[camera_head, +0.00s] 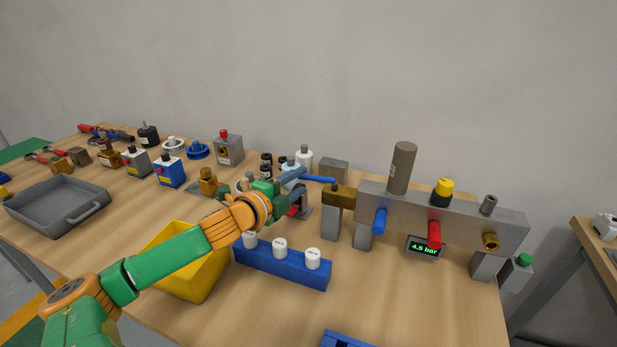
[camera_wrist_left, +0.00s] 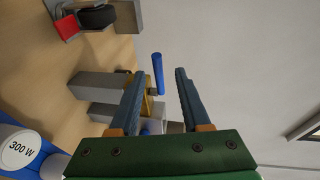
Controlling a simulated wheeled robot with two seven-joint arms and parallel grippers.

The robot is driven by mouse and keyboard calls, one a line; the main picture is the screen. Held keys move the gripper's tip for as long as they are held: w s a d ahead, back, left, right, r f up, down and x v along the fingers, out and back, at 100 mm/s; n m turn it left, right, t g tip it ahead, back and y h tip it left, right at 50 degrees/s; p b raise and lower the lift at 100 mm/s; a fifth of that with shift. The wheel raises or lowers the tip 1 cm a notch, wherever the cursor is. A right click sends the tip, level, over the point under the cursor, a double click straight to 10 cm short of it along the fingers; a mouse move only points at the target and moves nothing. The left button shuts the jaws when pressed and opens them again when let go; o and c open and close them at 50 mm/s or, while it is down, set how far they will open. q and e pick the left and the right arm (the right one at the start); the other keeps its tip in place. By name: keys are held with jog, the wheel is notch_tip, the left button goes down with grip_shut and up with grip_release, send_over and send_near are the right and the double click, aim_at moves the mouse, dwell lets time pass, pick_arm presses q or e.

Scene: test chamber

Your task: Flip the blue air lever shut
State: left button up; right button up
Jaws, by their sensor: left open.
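A long blue lever (camera_head: 319,179) extends leftward from the brass valve (camera_head: 341,193) at the left end of a grey manifold (camera_head: 460,217). In the left wrist view the lever (camera_wrist_left: 158,74) appears between my fingertips, with a gap on both sides; I cannot tell its depth from them. The brass valve (camera_wrist_left: 147,106) is partly hidden by a finger. My left gripper (camera_head: 302,188) is open and empty, just left of the valve; it also shows in the wrist view (camera_wrist_left: 160,74). A shorter blue handle (camera_head: 379,221) hangs on the manifold's front. My right gripper is out of view.
A red handle (camera_head: 434,233) and a display reading 4.5 bar (camera_head: 424,247) are on the manifold's front. Boxes and bottles stand behind.

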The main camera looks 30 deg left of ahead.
aim_at(310, 179)
pick_arm(q)
jog(key=w, duration=0.2)
jog(key=w+f+p, duration=0.1)
jog(key=w, duration=0.1)
jog(key=shift+w, duration=0.25)
jog(key=shift+c, duration=0.2)
jog(key=shift+f, duration=0.1)
grip_shut()
jog(key=shift+d, duration=0.1)
dwell(0.9)
